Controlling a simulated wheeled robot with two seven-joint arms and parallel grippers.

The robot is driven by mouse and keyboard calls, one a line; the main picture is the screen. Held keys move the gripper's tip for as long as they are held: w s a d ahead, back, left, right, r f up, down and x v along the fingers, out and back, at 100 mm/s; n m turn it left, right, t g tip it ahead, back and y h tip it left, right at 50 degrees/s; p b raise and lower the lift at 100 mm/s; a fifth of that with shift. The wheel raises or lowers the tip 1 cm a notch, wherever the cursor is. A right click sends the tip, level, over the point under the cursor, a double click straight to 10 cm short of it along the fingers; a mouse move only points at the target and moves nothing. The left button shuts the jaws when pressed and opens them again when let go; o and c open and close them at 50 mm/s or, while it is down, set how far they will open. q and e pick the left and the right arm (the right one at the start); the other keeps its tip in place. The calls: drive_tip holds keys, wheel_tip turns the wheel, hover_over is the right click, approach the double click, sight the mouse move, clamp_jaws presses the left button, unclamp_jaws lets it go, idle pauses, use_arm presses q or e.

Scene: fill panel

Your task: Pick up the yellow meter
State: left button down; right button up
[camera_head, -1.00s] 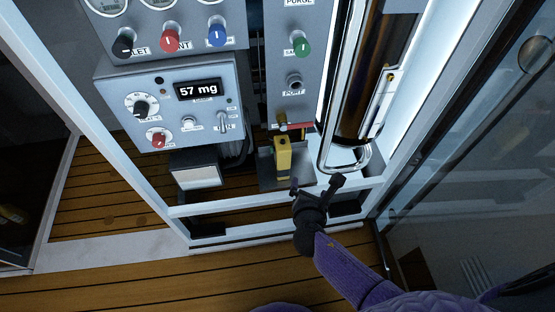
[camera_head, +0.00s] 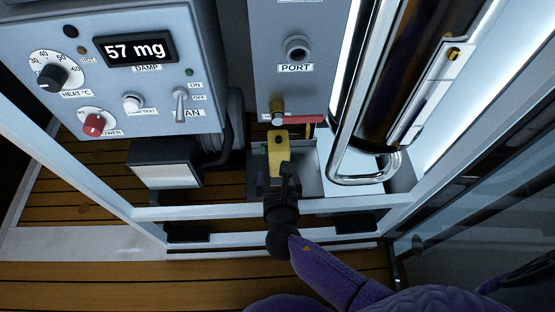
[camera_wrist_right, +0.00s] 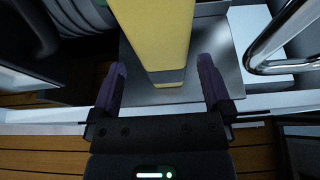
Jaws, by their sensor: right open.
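The yellow meter (camera_head: 277,152) stands upright on a grey metal tray (camera_head: 312,180) at the bottom of the panel, below the port. In the right wrist view the yellow meter (camera_wrist_right: 155,35) rises between and just beyond the fingers. My right gripper (camera_head: 277,180) is in front of the meter and hides its lower part. In the right wrist view the right gripper (camera_wrist_right: 160,80) is open, one finger on each side of the meter's lower end, with gaps showing. My left gripper is not in view.
A red-handled valve (camera_head: 295,118) sits just above the meter. A bent chrome tube (camera_head: 360,178) stands close on the right. A pale-fronted box (camera_head: 166,174) is to the left. A white frame rail (camera_head: 225,212) crosses in front, under my right gripper.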

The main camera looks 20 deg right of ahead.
drive_tip(key=b+x, duration=0.1)
drive_tip(key=x, duration=0.1)
drive_tip(key=b+x, duration=0.1)
drive_tip(key=x, duration=0.2)
drive_tip(key=shift+s+d+f+b, duration=0.1)
drive_tip(key=shift+s+f+b, duration=0.1)
drive_tip(key=shift+f+b, duration=0.15)
drive_tip(key=shift+w+r, duration=0.1)
drive_tip(key=shift+r, duration=0.2)
drive_tip(key=shift+c, duration=0.3)
drive_tip(key=c, duration=1.2)
clamp_jaws()
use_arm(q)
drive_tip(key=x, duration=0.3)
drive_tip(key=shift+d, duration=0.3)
